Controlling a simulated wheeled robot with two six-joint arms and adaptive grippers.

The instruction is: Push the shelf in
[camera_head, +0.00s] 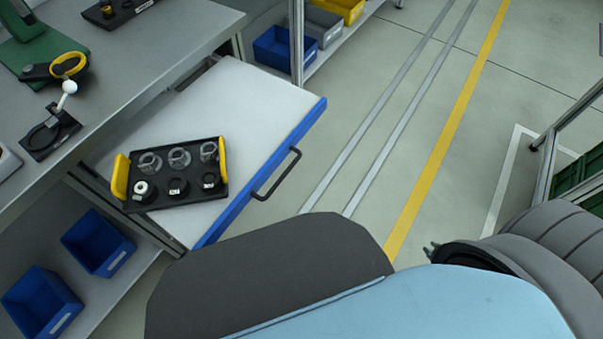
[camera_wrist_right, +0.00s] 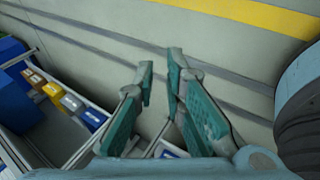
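The white shelf (camera_head: 245,105) is pulled out from the grey workbench (camera_head: 150,60). It has a blue front edge (camera_head: 265,170) and a dark bar handle (camera_head: 277,174). A black tray (camera_head: 176,175) with yellow handles sits on the shelf and holds several small metal and black parts. Only the tips of my right gripper (camera_head: 430,249) show in the head view, well to the right of the handle and apart from it. In the right wrist view, its green-padded fingers (camera_wrist_right: 161,62) are apart and empty above the floor. My left gripper is not in view.
Blue bins (camera_head: 98,243) stand on a lower level at the left. More bins (camera_head: 285,47) in blue, grey and yellow stand on a rack behind the shelf. The floor right of the shelf is clear, with a yellow line (camera_head: 445,150). A green crate (camera_head: 580,180) is at the far right.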

